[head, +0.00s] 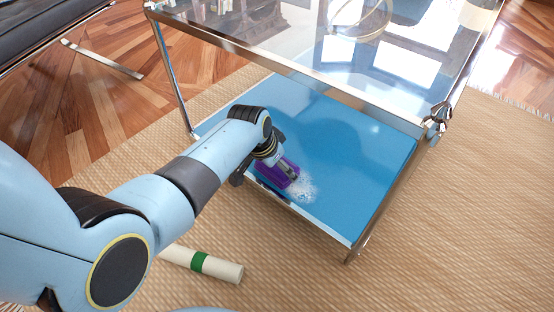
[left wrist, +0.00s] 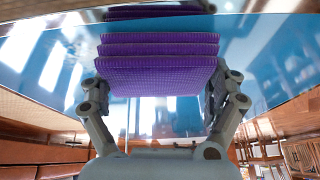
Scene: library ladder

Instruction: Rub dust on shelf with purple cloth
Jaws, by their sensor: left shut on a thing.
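The purple cloth (head: 277,172) is in my left gripper (head: 284,178), low over the blue lower shelf (head: 350,165) of a glass-topped table. In the left wrist view the folded cloth (left wrist: 158,62) sits between the two fingers of the left gripper (left wrist: 160,85), which is shut on it. A white, speckled dust patch (head: 303,187) lies on the shelf just right of the cloth, at its edge. I cannot tell whether the cloth presses on the shelf. My right gripper is not in view.
The glass top (head: 330,40) and its metal frame stand above the shelf, with a metal leg (head: 172,80) at the left and another at the front right. A cream roll with a green band (head: 200,262) lies on the woven rug (head: 430,250).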

